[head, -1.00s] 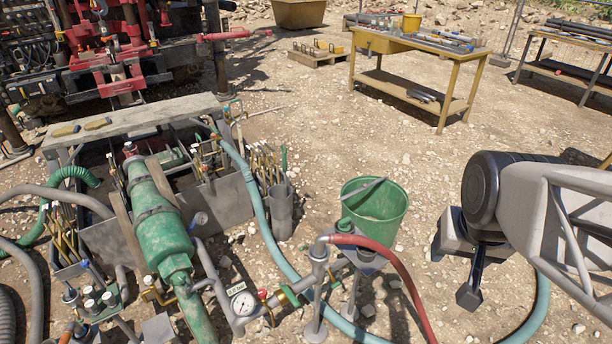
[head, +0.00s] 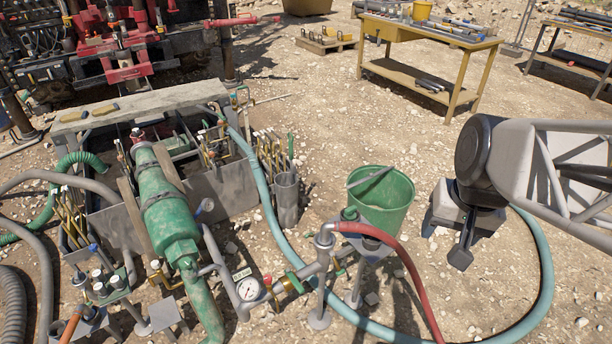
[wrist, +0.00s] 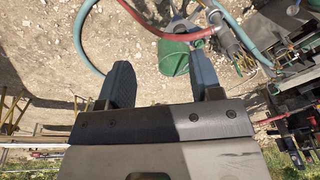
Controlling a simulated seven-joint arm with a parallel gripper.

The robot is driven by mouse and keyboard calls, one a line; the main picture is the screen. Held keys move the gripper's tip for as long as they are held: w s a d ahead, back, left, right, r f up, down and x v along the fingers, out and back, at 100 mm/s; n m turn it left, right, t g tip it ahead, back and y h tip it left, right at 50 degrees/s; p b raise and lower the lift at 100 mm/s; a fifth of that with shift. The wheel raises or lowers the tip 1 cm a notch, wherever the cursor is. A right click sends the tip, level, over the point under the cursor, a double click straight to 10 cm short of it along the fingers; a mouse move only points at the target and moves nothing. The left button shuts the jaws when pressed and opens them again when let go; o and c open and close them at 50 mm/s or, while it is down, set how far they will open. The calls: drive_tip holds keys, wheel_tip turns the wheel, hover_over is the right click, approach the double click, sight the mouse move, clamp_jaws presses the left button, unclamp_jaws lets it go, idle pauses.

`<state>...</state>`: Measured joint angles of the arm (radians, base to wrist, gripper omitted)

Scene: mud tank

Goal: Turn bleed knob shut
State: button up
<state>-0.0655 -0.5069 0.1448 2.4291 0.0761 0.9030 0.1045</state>
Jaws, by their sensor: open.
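A white-faced pressure gauge (head: 249,289) stands on the grey pipework at the lower middle of the head view. Next to it are a small red knob (head: 267,280) and a brass fitting (head: 290,283). I cannot tell which of these is the bleed knob. My gripper (head: 460,256) hangs over bare ground, right of the stand and apart from all the pipework. In the wrist view my gripper (wrist: 161,82) is open, with nothing between its two fingers.
A green bucket (head: 389,212) stands behind the stand. A red hose (head: 408,268) arches toward the front, and a teal hose (head: 546,270) loops under my arm. A green pump cylinder (head: 166,215) is at left. Gravel is clear before the yellow table (head: 450,45).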

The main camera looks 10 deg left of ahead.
drive_tip(key=w+a+f+m+g+y, duration=0.2)
drive_tip(key=w+a+f+m+g, duration=0.1)
drive_tip(key=w+a+f, duration=1.45)
drive_tip(key=m+g, duration=0.2)
drive_tip(key=m, duration=0.2)
approach(268, 278)
drive_tip(key=f, duration=0.1)
drive_tip(key=shift+a+f, duration=0.25)
drive_tip(key=shift+f, duration=0.05)
drive_tip(key=shift+x, duration=3.9)
drive_tip(key=shift+s, duration=0.15)
drive_tip(key=shift+c, duration=0.4)
